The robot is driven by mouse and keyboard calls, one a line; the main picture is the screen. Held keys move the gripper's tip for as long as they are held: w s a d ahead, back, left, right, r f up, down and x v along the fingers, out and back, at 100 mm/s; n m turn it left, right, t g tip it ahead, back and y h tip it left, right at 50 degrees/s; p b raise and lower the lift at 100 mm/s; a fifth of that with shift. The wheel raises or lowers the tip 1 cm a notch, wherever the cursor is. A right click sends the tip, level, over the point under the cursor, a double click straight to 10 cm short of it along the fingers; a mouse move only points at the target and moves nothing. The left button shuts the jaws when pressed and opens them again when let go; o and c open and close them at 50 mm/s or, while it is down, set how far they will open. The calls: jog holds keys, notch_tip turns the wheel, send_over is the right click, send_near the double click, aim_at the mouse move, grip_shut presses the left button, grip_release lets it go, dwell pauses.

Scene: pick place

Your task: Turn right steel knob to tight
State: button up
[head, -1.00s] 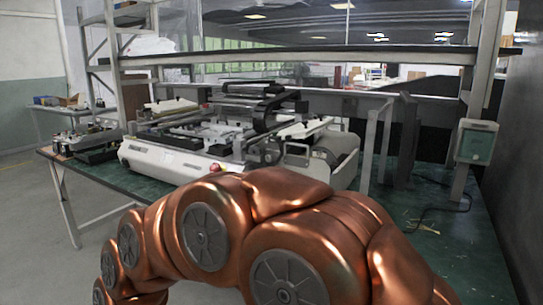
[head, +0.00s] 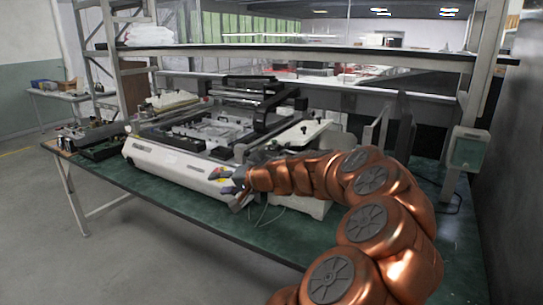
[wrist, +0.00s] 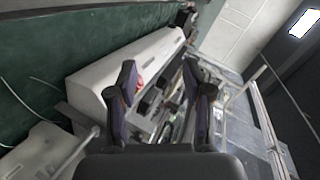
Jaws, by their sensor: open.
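The white machine (head: 180,165) stands on the green bench top. My gripper (head: 230,186) is at the machine's front right corner in the head view, its fingers apart. In the wrist view my gripper (wrist: 160,90) has its two dark fingers spread, with nothing held between them. The machine's white casing (wrist: 120,62) and its dark inner parts lie beyond the fingers. I cannot pick out the right steel knob in either view; my arm and gripper cover part of the machine's right side. A small red spot, perhaps a button, shows beside the left finger in the wrist view.
The green bench top (head: 265,238) is clear in front of the machine, apart from thin wires near my gripper. A metal shelf (head: 300,53) spans above the machine. A grey-green box (head: 467,150) is on the right post. Dark equipment (head: 100,145) sits at the left.

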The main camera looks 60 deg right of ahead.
jog(key=s+d+m+h+p, duration=0.1)
jog(key=s+d+m+h, duration=0.3)
jog(key=d, duration=0.5)
jog(key=s+d+m+h+p, duration=0.1)
jog(key=s+d+m+h, duration=0.1)
jog(key=s+d, duration=0.55)
jog(key=x, duration=0.8)
jog(key=shift+w+d+r+p, duration=0.3)
jog(key=shift+w+d+r, duration=0.05)
jog(key=shift+c, duration=0.2)
grip_shut()
